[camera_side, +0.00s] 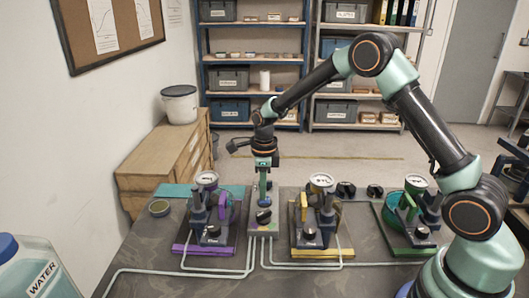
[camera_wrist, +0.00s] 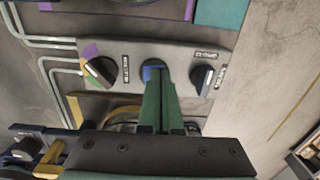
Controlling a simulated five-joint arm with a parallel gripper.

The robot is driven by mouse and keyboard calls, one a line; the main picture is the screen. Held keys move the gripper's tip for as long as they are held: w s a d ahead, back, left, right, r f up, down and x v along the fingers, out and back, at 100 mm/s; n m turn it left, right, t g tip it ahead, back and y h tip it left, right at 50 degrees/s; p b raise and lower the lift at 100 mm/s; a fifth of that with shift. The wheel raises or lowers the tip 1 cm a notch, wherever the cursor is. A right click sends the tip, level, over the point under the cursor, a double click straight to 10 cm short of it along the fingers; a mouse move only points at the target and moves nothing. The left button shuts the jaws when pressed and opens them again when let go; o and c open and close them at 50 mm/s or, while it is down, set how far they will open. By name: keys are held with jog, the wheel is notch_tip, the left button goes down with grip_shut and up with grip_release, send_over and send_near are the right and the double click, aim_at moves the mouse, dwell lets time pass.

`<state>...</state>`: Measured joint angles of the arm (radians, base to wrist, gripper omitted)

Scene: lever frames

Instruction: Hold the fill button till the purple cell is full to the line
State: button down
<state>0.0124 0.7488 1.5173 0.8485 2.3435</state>
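The purple cell (camera_side: 205,250) stands at the left on a purple base, with dark clamps and a round gauge on top. Its liquid level and fill line are too small to tell. A grey control panel (camera_side: 262,228) sits between the purple and yellow cells. My gripper (camera_side: 264,198) points straight down over the panel, its fingers together and nothing visible between them. In the wrist view the green fingertips (camera_wrist: 155,84) lie at the blue button (camera_wrist: 152,70), partly covering it. I cannot tell whether it is pressed. A selector knob (camera_wrist: 100,71) with coloured sectors is beside it.
Another dark knob (camera_wrist: 202,80) is on the panel's other side. The yellow cell (camera_side: 322,248) and green cell (camera_side: 410,245) stand to the right. Pale tubes (camera_side: 215,270) run along the table.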

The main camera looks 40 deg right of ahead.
jog(key=shift+s+f, duration=0.5)
jog(key=shift+f, duration=0.2)
notch_tip(320, 180, up, 15)
jog(key=w, duration=0.1)
jog(key=shift+r, duration=0.2)
jog(key=s+r+n+t, duration=0.2)
jog(key=s+r+n, duration=0.6)
jog(key=n, duration=0.4)
jog(key=s+f+n+t, duration=0.2)
jog(key=s+n+t, duration=0.1)
jog(key=s+n, duration=0.9)
jog(key=n, duration=0.3)
jog(key=shift+a, duration=0.3)
